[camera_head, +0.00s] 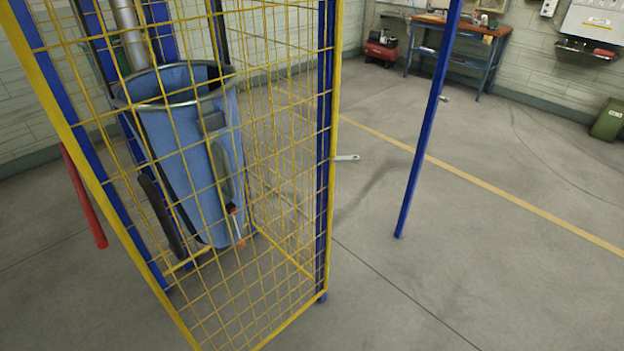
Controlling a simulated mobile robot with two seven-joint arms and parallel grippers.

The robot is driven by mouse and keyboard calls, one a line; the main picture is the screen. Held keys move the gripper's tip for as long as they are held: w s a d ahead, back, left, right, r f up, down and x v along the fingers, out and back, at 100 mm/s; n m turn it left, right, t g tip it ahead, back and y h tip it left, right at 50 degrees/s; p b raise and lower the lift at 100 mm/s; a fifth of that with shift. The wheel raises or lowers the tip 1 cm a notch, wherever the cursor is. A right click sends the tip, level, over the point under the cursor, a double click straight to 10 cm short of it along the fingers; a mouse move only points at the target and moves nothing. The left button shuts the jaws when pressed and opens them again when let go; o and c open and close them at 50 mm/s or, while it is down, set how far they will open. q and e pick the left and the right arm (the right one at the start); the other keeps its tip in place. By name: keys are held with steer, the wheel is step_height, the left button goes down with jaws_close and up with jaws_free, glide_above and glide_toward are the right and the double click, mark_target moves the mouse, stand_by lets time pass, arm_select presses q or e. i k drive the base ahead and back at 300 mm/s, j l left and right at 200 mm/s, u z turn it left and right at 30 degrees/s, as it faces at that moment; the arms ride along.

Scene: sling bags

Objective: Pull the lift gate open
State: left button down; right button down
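The lift gate appears to be the yellow-framed wire mesh panel (285,250) on the left of the head view. It stands upright in front of a blue sling bag (185,140), which shows through the mesh. A small grey lever (347,157) sticks out to the right of the panel's right edge; it may be its handle or latch. I cannot tell how far the gate is open. A separate blue post (425,130) stands to the right, with open space between it and the panel. Neither of my grippers is in view.
A red bar (83,196) sticks out at the left of the cage. The grey floor (480,270) at the front right is clear and crossed by a yellow line (500,198). A workbench (458,50), a red machine (381,51) and a green bin (608,121) stand farther back.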

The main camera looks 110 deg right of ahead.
mark_target(9, 22)
steer(key=z, duration=3.25)
